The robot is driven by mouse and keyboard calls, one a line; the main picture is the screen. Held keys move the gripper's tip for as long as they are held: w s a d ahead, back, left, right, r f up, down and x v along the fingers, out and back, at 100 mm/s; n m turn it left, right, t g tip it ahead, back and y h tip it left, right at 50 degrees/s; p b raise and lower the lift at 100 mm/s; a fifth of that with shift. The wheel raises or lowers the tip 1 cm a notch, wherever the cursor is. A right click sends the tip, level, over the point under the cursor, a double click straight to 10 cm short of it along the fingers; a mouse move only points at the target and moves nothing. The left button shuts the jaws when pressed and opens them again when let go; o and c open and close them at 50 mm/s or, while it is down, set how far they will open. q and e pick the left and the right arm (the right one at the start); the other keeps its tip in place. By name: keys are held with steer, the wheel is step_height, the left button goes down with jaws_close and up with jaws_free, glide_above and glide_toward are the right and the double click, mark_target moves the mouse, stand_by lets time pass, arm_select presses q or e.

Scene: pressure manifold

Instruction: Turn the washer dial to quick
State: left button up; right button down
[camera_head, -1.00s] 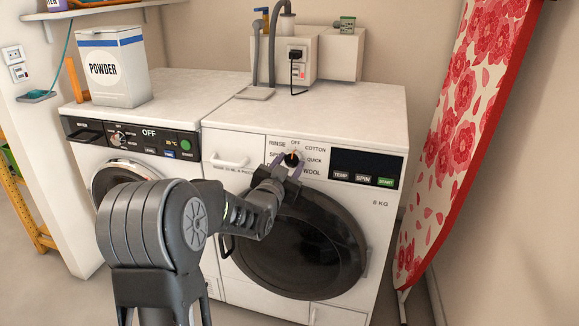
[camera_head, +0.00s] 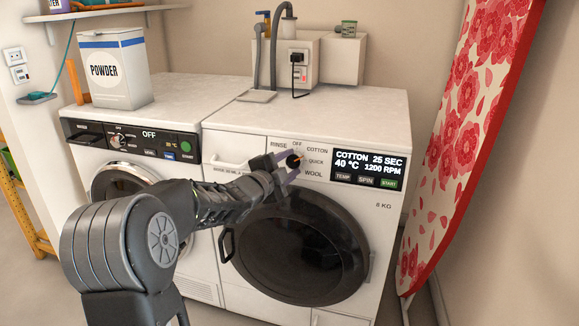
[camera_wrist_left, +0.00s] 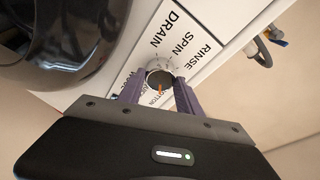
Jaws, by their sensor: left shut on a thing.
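The washer (camera_head: 377,225) is the white machine on the right, with a round dark door. Its dial (camera_head: 294,160) is black with an orange pointer and sits on the panel among the labels OFF, COTTON, QUICK, WOOL and RINSE. The pointer is aimed up and right, between COTTON and QUICK. The display (camera_head: 369,163) is lit and reads COTTON, 25 SEC, 40 °C, 1200 RPM. My left gripper (camera_head: 291,164) is shut on the dial. In the left wrist view, its purple fingers (camera_wrist_left: 157,92) stand on both sides of the dial (camera_wrist_left: 159,80). My right gripper is not in view.
A second machine (camera_head: 185,185) stands at the left, with a POWDER box (camera_head: 118,75) on top. A floral ironing board (camera_head: 470,130) leans at the right. Hoses and a plug (camera_head: 296,57) are on the wall behind. The washer's top (camera_head: 330,120) is clear at the front.

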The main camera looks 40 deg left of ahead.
arm_select(q)
steer(key=m+p, duration=0.1)
steer(key=m, duration=0.3)
steer(key=shift+r+g+h, duration=0.15)
steer(key=shift+g+h, duration=0.15)
steer(key=shift+h, duration=0.1)
steer(key=shift+m+g+p, duration=0.3)
steer(key=shift+m+p, duration=0.2)
steer(key=shift+m, duration=0.9)
steer(key=o, duration=1.4)
steer(key=shift+c, duration=0.2)
